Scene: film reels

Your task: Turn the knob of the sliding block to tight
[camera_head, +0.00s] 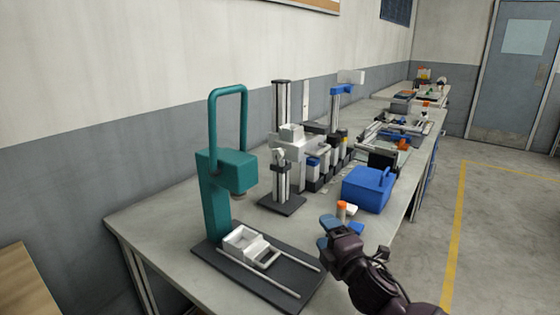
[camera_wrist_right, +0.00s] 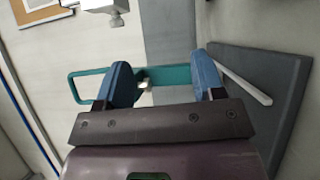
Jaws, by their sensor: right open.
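A pale grey block (camera_head: 292,147) sits partway up a dark upright column stand, with a small knob-like part on its lower front (camera_head: 278,157). A pale block with a small protruding knob (camera_wrist_right: 116,19) shows at the top edge of the right wrist view, probably the same one. Any tight marking is too small to read. My right gripper (camera_head: 327,233) is open and empty, with blue fingers, above the table right of the teal press. In the wrist view its fingers (camera_wrist_right: 163,66) are apart, with the teal loop behind them. My left gripper is not in view.
A teal press (camera_head: 226,172) with a dark base and a white carriage (camera_head: 244,243) on rails stands at the near left. A blue box (camera_head: 368,190) and an orange-capped bottle (camera_head: 342,210) stand near my right gripper. More equipment lines the table behind.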

